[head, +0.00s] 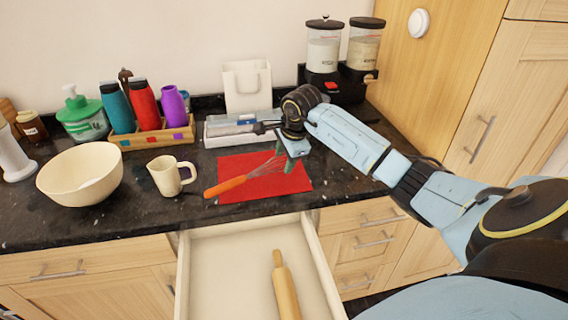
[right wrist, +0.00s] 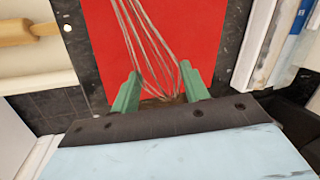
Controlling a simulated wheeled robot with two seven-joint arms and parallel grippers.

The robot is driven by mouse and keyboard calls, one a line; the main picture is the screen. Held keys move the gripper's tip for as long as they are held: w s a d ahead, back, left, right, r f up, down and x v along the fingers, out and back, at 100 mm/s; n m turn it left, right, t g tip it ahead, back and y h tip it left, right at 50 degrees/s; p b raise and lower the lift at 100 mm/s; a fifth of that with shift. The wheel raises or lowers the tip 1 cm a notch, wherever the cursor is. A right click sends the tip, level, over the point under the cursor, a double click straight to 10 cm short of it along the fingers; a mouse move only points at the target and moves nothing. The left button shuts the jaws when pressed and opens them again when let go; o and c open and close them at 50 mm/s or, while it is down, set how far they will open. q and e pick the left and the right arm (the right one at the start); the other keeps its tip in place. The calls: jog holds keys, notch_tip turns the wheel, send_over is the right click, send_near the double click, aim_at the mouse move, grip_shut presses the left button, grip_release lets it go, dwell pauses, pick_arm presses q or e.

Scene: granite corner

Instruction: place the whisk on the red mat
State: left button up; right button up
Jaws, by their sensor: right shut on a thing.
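The whisk has an orange handle (head: 226,186) and thin wire loops, seen in the right wrist view (right wrist: 148,38). My right gripper (head: 286,160) is shut on the wire end, its green fingers (right wrist: 160,72) on either side of the loops. The red mat (head: 262,187) lies flat on the dark counter, under the whisk; it fills the middle of the right wrist view (right wrist: 195,30). The handle's end reaches past the mat's left edge. I cannot tell whether the whisk touches the mat or is just above it. My left gripper is not in view.
A cream mug (head: 166,177) and bowl (head: 78,172) stand left of the mat. A bottle rack (head: 155,137) and a white-and-blue stack (head: 228,133) are behind. In front, an open drawer (head: 235,262) holds a rolling pin (head: 284,285).

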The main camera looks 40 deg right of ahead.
jog(key=shift+f, duration=1)
jog(key=shift+f, duration=0.1)
jog(key=shift+f, duration=0.15)
jog(key=o, duration=1)
jog(key=v, duration=1.2)
jog(key=shift+r, duration=0.25)
